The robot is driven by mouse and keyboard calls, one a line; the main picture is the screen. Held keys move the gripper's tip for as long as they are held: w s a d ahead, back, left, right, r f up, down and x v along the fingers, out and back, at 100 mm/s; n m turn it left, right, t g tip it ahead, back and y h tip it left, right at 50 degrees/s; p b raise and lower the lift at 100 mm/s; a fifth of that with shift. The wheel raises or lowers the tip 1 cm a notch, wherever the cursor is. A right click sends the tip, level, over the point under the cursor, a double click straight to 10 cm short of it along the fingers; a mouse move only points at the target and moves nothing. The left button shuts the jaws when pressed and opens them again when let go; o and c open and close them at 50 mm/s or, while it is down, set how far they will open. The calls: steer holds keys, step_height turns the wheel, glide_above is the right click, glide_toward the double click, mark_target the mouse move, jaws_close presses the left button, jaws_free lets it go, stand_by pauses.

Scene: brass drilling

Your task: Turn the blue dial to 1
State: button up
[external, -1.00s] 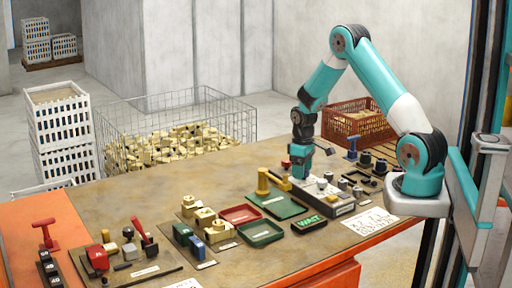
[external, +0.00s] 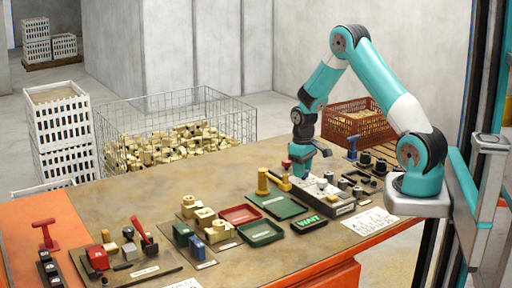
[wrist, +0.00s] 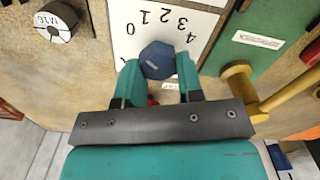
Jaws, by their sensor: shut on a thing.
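The blue dial (wrist: 157,60) is a six-sided knob on a white plate (wrist: 190,14) printed with 0, 1, 2, 3 and 4 around it. In the wrist view the two teal fingers of my gripper (wrist: 159,78) stand on either side of the dial, shut on it. I cannot clearly tell which number the dial points to. In the external view my gripper (external: 303,172) is down at the back end of the grey panel box (external: 340,207), and the dial is hidden there.
A brass post (external: 262,184) and a green tray (external: 270,207) are further left. Several knobs stand on the panel to the right. In the wrist view a round M16 piece (wrist: 52,31) lies at upper left.

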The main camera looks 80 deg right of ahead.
steer(key=shift+d+m, duration=0.15)
steer(key=shift+m, duration=1.75)
steer(key=o, duration=0.9)
steer(key=shift+s, duration=0.1)
steer(key=shift+o, duration=0.2)
step_height(320, 180, up, 18)
steer(key=b, duration=0.1)
steer(key=shift+f+b, duration=0.2)
steer(key=shift+b, duration=0.15)
